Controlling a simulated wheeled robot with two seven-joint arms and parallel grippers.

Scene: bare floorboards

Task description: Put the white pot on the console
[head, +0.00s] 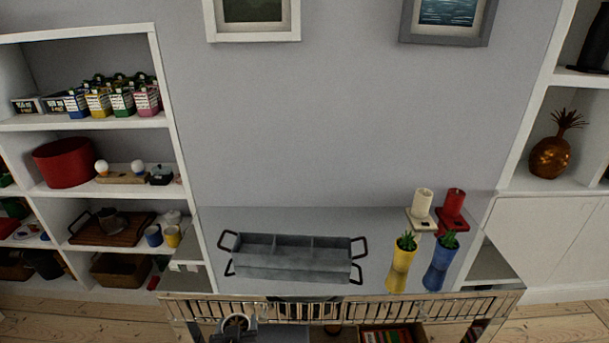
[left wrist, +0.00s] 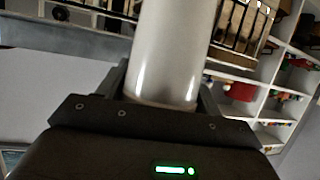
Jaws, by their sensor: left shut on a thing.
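The white pot (left wrist: 172,50) is a smooth, pale, tall cylinder in the left wrist view. My left gripper (left wrist: 160,92) is shut on it, with a dark finger on each side of its near end. The pot's far end is cut off by the frame. The console (head: 212,222) has a grey top and a railed front edge. My right gripper is not in view.
On the console stand a grey divided tray (head: 290,271), a yellow vase (head: 401,265), a blue vase (head: 439,266), a white candle (head: 423,202) and a red candle (head: 453,202). The console top left of the tray has little bare room. Filled shelves (head: 90,125) stand at left.

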